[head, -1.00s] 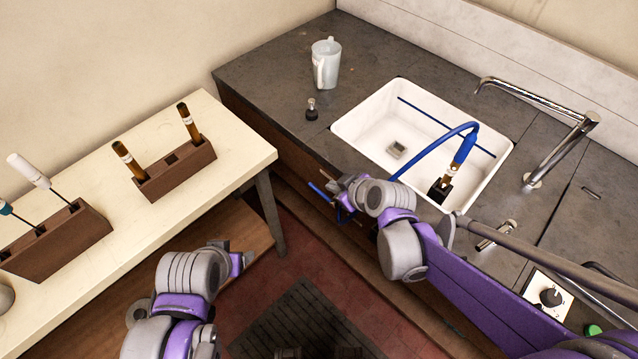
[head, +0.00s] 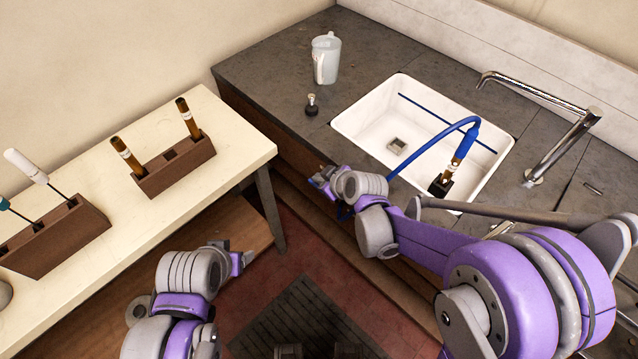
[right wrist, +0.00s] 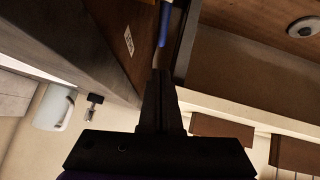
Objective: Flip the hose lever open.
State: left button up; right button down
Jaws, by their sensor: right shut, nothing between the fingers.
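The blue hose (head: 432,145) arches out of the white sink (head: 348,128), with its thick blue end on a wooden-handled tool in a black block (head: 441,186). Its other end drops behind my right arm at the counter front. My right gripper (head: 320,179) is at the counter's front edge, shut and empty. In the right wrist view its dark fingers (right wrist: 160,100) are together, and a blue piece (right wrist: 165,22) shows just beyond their tips. I cannot tell whether that is the lever or the hose. My left gripper (head: 240,261) hangs low at the left, its fingers unclear.
A clear jug (head: 326,60) and a small black-based fitting (head: 311,105) stand on the grey counter (head: 270,78). A faucet (head: 560,145) rises right of the sink. A cream table (head: 235,152) with wooden tool blocks (head: 176,167) is at left.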

aim_at(313, 182)
jog(key=shift+w+a+f, duration=0.1)
jog(key=shift+w+f, duration=0.2)
jog(key=shift+f, duration=0.6)
jog(key=shift+w+d+f, duration=0.1)
jog(key=shift+w+f, duration=0.2)
jog(key=shift+f, duration=0.6)
jog(key=shift+w+a+f, duration=0.1)
jog(key=shift+w+f, duration=0.2)
jog(key=shift+f, duration=0.6)
